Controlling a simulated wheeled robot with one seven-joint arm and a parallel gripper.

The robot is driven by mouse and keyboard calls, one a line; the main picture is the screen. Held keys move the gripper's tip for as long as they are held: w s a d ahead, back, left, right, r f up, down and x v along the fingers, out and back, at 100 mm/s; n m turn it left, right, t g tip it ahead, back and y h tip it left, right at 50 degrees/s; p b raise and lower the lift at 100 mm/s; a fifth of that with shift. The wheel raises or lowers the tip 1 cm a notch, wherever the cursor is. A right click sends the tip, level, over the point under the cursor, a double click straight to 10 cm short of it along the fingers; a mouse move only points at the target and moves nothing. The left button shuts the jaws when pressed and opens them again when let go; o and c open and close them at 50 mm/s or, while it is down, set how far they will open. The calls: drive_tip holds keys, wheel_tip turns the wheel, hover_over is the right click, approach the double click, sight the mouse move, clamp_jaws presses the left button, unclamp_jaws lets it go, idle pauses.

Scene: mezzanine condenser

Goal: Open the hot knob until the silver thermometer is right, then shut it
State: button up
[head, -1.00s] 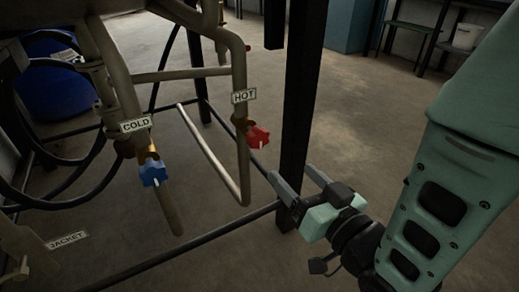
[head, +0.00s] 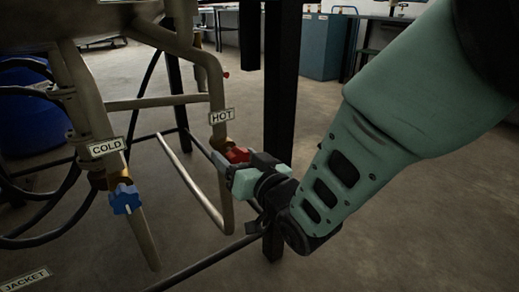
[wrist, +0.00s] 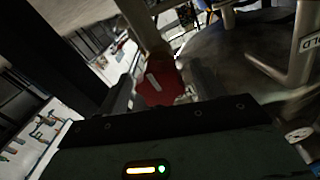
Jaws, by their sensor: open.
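The red hot knob (head: 237,155) sits on the pipe under the HOT label (head: 222,116). My gripper (head: 228,165) is at the knob, its fingers open. In the wrist view the red knob (wrist: 160,86), with a white mark on its face, lies between the two open fingers. I cannot tell whether either finger touches it. The blue cold knob (head: 125,199) is on the pipe to the left, under the COLD label (head: 106,148). I cannot make out a silver thermometer; a small pale round dial (wrist: 299,134) shows at the wrist view's right edge, its reading too small to tell.
A black upright post (head: 281,110) stands just behind and right of my gripper. Pale pipes and thin frame bars run around the knobs. A JACKET label (head: 25,280) is at lower left. A blue drum (head: 25,105) stands behind at left. Open floor lies to the right.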

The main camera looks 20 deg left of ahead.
drive_tip(key=c, duration=1)
drive_tip(key=n+p, duration=0.2)
drive_tip(key=n, duration=0.2)
drive_tip(key=shift+r+n, duration=0.1)
drive_tip(key=shift+n, duration=0.2)
drive_tip(key=n+p, duration=0.1)
drive_tip(key=n, duration=0.4)
drive_tip(key=shift+p, duration=0.4)
drive_tip(key=n+p, duration=0.2)
drive_tip(key=n, duration=0.4)
drive_tip(key=n+p, duration=0.2)
drive_tip(key=n, duration=0.3)
drive_tip(key=shift+n, duration=0.3)
drive_tip(key=shift+p, duration=0.3)
